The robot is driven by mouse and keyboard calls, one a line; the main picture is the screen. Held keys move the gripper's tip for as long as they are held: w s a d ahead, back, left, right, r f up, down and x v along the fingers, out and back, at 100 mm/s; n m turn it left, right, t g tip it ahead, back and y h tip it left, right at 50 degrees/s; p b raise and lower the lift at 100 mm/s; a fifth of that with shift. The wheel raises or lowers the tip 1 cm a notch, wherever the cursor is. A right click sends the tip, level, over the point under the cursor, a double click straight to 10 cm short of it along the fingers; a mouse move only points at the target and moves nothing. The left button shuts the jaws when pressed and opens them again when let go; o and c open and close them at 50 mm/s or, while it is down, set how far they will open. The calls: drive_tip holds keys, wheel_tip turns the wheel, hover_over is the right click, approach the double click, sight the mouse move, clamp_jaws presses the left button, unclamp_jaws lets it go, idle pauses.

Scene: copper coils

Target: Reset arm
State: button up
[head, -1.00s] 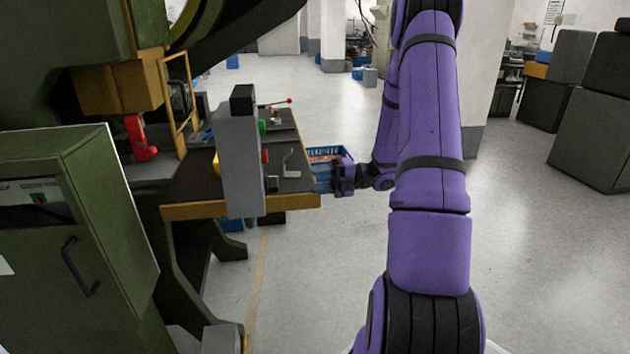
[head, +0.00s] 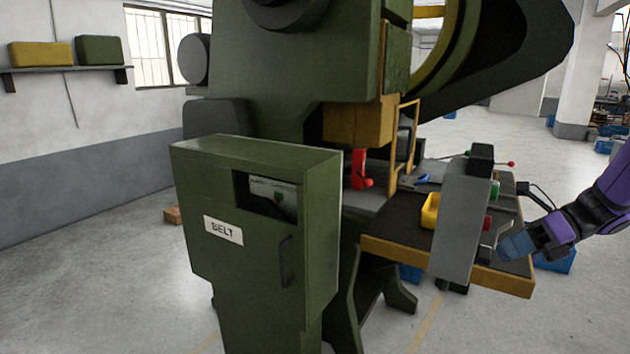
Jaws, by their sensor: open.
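My gripper (head: 514,246) is at the right of the head view, at the end of my purple and black arm. Its jaws are open, with blue-grey fingers pointing left toward the machine's table (head: 398,250). It is close to the right part of that table, near a grey crank handle (head: 492,250). I cannot tell whether it touches anything. I see nothing held in it.
A green machine with a cabinet marked BELT (head: 255,240) fills the middle. A blue crate (head: 558,262) is behind my gripper. Floor at left is mostly clear.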

drive_tip(key=s+a+r+n+t+h, duration=0.1)
drive_tip(key=s+a+r+n+h, duration=0.2)
drive_tip(key=n, duration=0.6)
drive_tip(key=s+a+r+n+t+h, duration=0.1)
drive_tip(key=s+a+r+n+h, duration=0.2)
drive_tip(key=s+r+n+h, duration=0.2)
drive_tip(key=s+a+r+n+t+h, duration=0.1)
drive_tip(key=s+a+r+n+h, duration=0.2)
drive_tip(key=s+n, duration=0.6)
drive_tip(key=shift+s+r+n+h, duration=0.15)
drive_tip(key=shift+r+n+h, duration=0.5)
drive_tip(key=shift+n, duration=2.05)
drive_tip(key=shift+a, duration=0.1)
